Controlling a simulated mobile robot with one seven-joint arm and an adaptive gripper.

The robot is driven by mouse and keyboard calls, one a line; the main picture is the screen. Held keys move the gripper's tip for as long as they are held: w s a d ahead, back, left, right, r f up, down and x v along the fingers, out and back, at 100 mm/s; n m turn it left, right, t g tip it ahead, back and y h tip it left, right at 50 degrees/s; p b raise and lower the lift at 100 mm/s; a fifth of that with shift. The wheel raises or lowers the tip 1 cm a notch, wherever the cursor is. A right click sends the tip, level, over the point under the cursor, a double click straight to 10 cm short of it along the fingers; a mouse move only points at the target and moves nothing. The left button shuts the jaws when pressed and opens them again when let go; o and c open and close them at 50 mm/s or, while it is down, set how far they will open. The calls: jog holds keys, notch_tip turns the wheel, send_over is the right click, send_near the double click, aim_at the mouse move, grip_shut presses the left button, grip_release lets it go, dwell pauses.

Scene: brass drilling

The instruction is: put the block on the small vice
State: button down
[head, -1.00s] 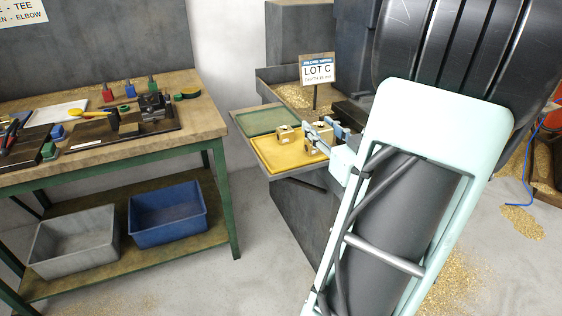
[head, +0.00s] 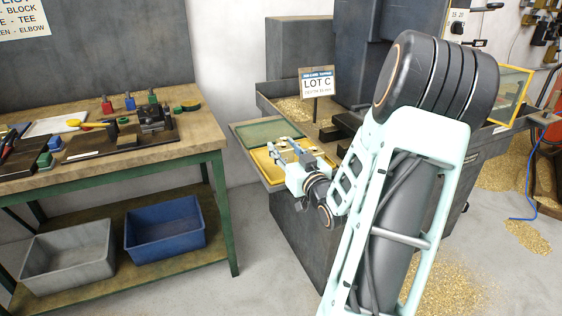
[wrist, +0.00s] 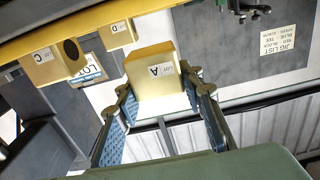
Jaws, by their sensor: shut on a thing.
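My gripper (wrist: 162,95) is shut on a brass-yellow block (wrist: 150,62) labelled A, which sits between its two fingers in the wrist view. A gap shows there between this block and the yellow tray (wrist: 45,40). In the head view my gripper (head: 290,155) is over the yellow tray (head: 262,168), and its wrist partly hides the pieces there. The small vice (head: 153,115) is dark and stands on a dark board at the right part of the wooden bench, left of my gripper and apart from it.
Other brass pieces, labelled C (wrist: 55,62) and D (wrist: 118,33), are by the tray. A green tray (head: 268,131) lies behind the yellow one. The LOT C sign (head: 317,83) stands behind them. Tools and small coloured items crowd the bench (head: 190,135). A floor gap separates bench and trays.

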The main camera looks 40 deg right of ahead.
jog(key=shift+w+f, duration=0.2)
jog(key=shift+w, duration=0.05)
jog(key=shift+w+f+b, duration=0.15)
jog(key=shift+f+b, duration=0.1)
jog(key=shift+f, duration=0.55)
jog(key=shift+w+f+b, duration=0.15)
jog(key=shift+f+b, duration=0.1)
jog(key=shift+f, duration=0.55)
jog(key=shift+f, duration=0.25)
jog(key=c, duration=1.3)
grip_release()
